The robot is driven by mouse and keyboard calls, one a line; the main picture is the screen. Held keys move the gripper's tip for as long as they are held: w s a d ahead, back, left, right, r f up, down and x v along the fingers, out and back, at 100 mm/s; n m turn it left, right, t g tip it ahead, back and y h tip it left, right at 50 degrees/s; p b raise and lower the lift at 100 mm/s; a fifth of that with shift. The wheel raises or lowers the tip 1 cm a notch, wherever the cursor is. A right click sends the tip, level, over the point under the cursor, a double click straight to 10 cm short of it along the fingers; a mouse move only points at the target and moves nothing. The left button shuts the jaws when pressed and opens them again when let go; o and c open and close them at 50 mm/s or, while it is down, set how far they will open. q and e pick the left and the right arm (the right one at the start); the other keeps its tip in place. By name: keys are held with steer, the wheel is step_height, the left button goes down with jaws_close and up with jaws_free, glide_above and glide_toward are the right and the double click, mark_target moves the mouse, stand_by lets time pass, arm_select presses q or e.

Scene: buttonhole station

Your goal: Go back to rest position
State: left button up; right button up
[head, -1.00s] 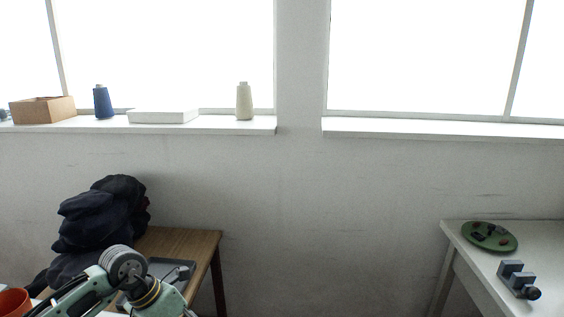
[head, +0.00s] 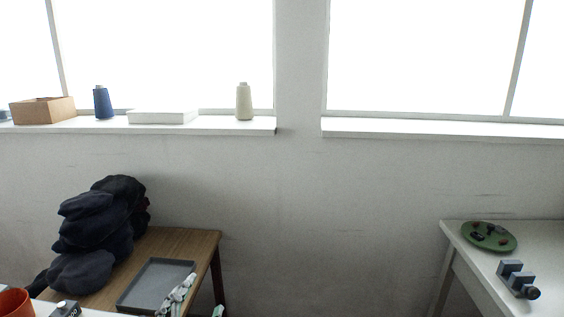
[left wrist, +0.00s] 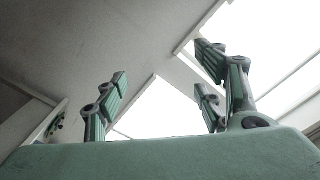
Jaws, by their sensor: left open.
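My left gripper (head: 199,296) shows at the bottom edge of the head view, in front of the wooden table's right end. Only its pale green and dark finger parts are in the picture. In the left wrist view its fingers (left wrist: 160,82) stand wide apart with nothing between them. That view looks up at the ceiling and bright windows. My right gripper is not in view.
A wooden table (head: 178,244) holds a pile of dark caps (head: 100,225) and a grey tray (head: 157,280). An orange container (head: 14,303) is at bottom left. A white table (head: 480,285) at right holds a green plate (head: 490,238). The floor between is mostly out of view.

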arm_select(q)
steer(key=s+a+f+n+g+y, duration=0.1)
steer(key=s+a+f+n+g, duration=0.25)
steer(key=s+f, duration=0.3)
steer(key=s+a+f+n+g+y, duration=0.25)
steer(key=s+f+g, duration=0.2)
steer(key=f, duration=0.35)
steer(key=s+d+f+n+g+h, duration=0.1)
steer(key=s+f+g, duration=0.25)
steer(key=s, duration=0.45)
steer(key=s+d+f+n+g+h, duration=0.1)
steer(key=s+d+f+g, duration=0.15)
steer(key=s+f, duration=0.4)
steer(key=s+f+g, duration=0.1)
steer(key=s+f, duration=0.1)
steer(key=f, duration=1)
steer(key=s+f+g, duration=0.1)
steer(key=s+f, duration=0.1)
steer(key=f, duration=1)
steer(key=s+a+f+g, duration=0.1)
steer(key=s+a+f, duration=0.3)
steer(key=s+f, duration=1.2)
steer(key=shift+s+m, duration=0.3)
steer(key=shift+c, duration=0.3)
